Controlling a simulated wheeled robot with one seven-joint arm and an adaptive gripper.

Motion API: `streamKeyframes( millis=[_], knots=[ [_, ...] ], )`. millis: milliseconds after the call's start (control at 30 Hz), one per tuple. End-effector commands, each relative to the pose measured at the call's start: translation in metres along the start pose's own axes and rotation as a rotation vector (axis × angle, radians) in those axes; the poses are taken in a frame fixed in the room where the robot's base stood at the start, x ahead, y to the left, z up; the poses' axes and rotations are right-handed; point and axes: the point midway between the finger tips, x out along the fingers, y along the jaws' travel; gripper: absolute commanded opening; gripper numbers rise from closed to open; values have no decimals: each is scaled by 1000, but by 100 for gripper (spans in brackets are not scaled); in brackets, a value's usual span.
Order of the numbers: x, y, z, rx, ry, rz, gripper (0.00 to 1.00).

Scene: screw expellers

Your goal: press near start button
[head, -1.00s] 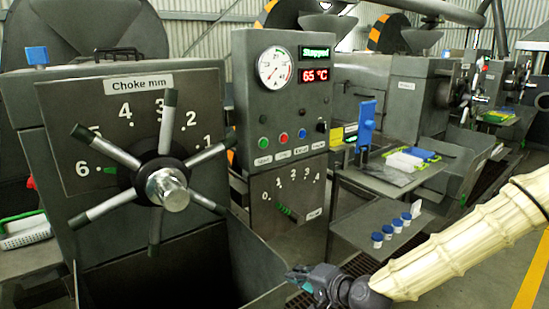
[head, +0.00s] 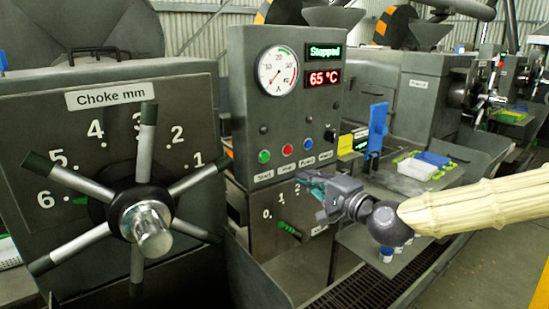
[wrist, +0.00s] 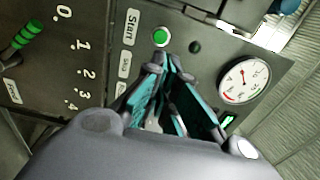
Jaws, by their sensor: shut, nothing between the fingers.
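The near start button is the green button (head: 264,156) at the left of the button row on the near control panel, above a "Start" label. In the wrist view the green button (wrist: 160,36) shows just beyond the fingertips, beside the "Start" label (wrist: 131,27). My gripper (head: 303,182) is right of and lower than the button in the head view, in front of the panel's lower edge. In the wrist view my gripper (wrist: 167,62) is shut and empty, its tips pointing toward the button. They look apart from it, though the exact gap is hard to tell.
Red (head: 287,150) and blue (head: 308,144) buttons sit right of the green one. The display (head: 325,51) reads "Stopped". A large spoked choke handwheel (head: 146,215) juts out at left. A shelf with blue-capped jars (head: 387,253) is below my arm.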

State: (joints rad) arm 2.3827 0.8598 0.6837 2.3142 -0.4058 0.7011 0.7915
Motion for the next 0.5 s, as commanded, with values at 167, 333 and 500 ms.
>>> streamKeyframes(
  millis=[167, 333, 500],
  knots=[
    [2, 0, -2, 0, 3, 1, 0],
    [16, -1, -1, -2, 2, 3, 0],
    [39, -1, 0, -1, 1, 4, 0]
  ],
)
